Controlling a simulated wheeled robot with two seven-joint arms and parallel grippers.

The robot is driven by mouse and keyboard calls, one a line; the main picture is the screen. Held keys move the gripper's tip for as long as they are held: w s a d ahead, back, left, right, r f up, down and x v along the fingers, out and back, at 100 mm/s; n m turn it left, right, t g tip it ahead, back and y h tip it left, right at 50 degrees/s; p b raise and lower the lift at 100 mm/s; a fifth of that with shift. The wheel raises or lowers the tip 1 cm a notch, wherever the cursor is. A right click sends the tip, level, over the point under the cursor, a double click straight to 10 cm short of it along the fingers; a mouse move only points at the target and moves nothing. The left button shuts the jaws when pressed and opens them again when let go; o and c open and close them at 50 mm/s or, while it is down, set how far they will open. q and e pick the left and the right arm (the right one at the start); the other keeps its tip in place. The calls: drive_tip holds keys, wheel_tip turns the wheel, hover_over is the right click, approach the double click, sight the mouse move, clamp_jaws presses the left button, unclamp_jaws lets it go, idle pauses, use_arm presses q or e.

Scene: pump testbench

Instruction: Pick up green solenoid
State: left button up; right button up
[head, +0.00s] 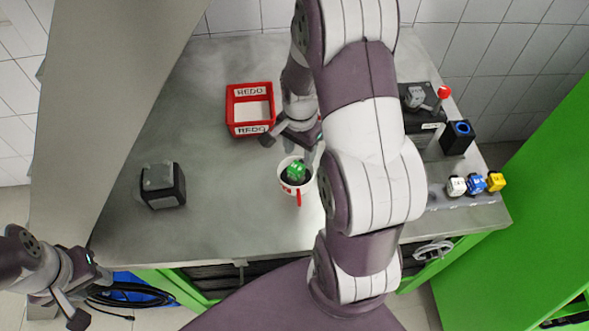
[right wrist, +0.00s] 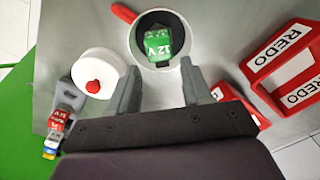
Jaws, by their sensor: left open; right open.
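The green solenoid (head: 297,170) sits inside a white mug (head: 282,184) with a red handle, near the middle of the table. In the right wrist view the solenoid (right wrist: 165,42) shows white "12V" lettering, inside the round rim of the mug (right wrist: 139,55). My right gripper (head: 297,141) is open and empty, just behind the mug. In the right wrist view its fingers (right wrist: 159,86) are spread, with the solenoid beyond the gap between the tips. My left gripper (head: 86,296) is open and empty, off the table's front left corner.
A red REDO bin (head: 250,106) stands left of my right gripper. A dark box (head: 162,186) is at the table's left. White, blue and yellow small parts (head: 475,185) line the right edge. A white round thing with a red knob (right wrist: 97,78) lies near the mug in the right wrist view.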

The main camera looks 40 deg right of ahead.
sight(297, 166)
drive_tip(key=f, duration=0.3)
drive_tip(key=f+p, duration=0.1)
drive_tip(key=f, duration=0.1)
drive_tip(key=shift+s+a, duration=0.2)
drive_tip(key=shift+a, duration=0.1)
drive_tip(key=shift+w+f, duration=0.15)
drive_tip(key=shift+f, duration=0.35)
drive_tip(key=c, duration=0.6)
drive_tip(key=shift+o, duration=0.2)
